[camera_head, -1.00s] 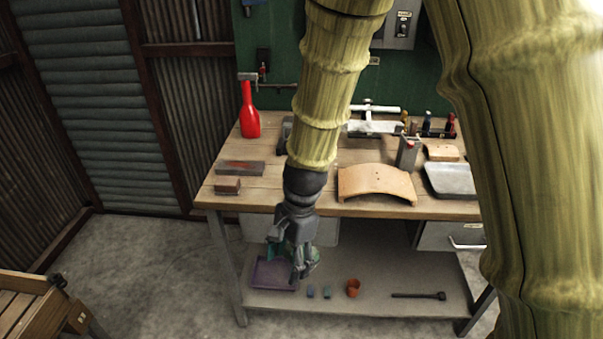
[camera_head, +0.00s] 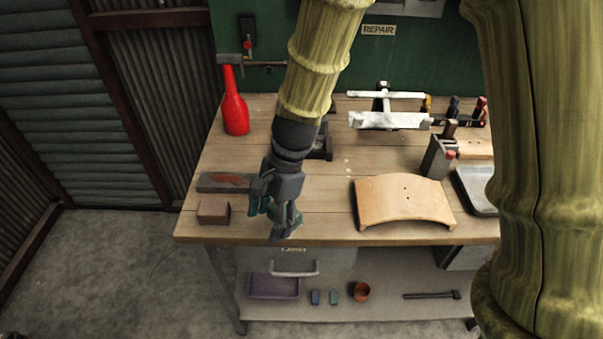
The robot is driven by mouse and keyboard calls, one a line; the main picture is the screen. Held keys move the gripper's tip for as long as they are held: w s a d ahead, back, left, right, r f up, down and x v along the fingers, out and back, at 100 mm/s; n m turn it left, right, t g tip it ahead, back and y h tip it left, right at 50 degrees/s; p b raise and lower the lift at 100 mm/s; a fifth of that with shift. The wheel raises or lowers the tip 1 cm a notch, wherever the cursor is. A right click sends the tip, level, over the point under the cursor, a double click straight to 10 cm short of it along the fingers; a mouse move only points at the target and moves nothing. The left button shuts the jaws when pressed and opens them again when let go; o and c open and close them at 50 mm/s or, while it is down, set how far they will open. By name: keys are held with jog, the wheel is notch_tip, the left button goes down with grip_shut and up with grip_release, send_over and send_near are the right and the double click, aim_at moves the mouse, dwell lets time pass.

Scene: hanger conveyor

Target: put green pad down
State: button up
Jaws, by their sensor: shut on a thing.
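My gripper (camera_head: 272,222) is at the front left part of the wooden workbench (camera_head: 322,210), in front of the bench's front edge or just over it; I cannot tell which. It is shut on a green pad (camera_head: 257,203), of which only small green parts show between and beside the dark fingers. The rest of the pad is hidden by the gripper.
A brown block (camera_head: 213,209) and a dark flat stone (camera_head: 223,182) lie left of my gripper. A red bottle (camera_head: 235,108) stands behind them. A curved wooden piece (camera_head: 403,200) lies to the right. Bare bench top shows between. A purple tray (camera_head: 274,286) sits on the lower shelf.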

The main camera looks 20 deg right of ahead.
jog(key=shift+w+d+r, duration=0.1)
jog(key=shift+w+d, duration=0.2)
jog(key=d, duration=0.1)
jog(key=w+d+p, duration=0.1)
jog(key=w+d, duration=0.1)
jog(key=shift+r+p, duration=0.3)
jog(key=shift+p, duration=0.05)
jog(key=w+d, duration=0.1)
jog(key=w, duration=0.1)
jog(key=w+d+f+p, duration=0.1)
jog(key=w, duration=0.1)
jog(key=w+d, duration=0.1)
jog(key=w, duration=0.1)
jog(key=shift+f, duration=0.3)
jog(key=shift+w+d+p, duration=0.75)
jog(key=shift+w+d, duration=0.15)
jog(key=shift+d, duration=0.3)
jog(key=shift+w+d+f, duration=0.2)
jog(key=shift+w+d, duration=0.05)
jog(key=shift+w, duration=0.3)
jog(key=shift+w+d, duration=0.2)
jog(key=shift+w, duration=0.1)
jog(key=f+p, duration=0.1)
jog(key=f, duration=0.1)
jog(key=shift+s+f+p, duration=0.2)
jog(key=shift+f+p, duration=0.1)
jog(key=shift+p, duration=0.05)
jog(key=shift+f, duration=0.4)
jog(key=shift+f, duration=0.1)
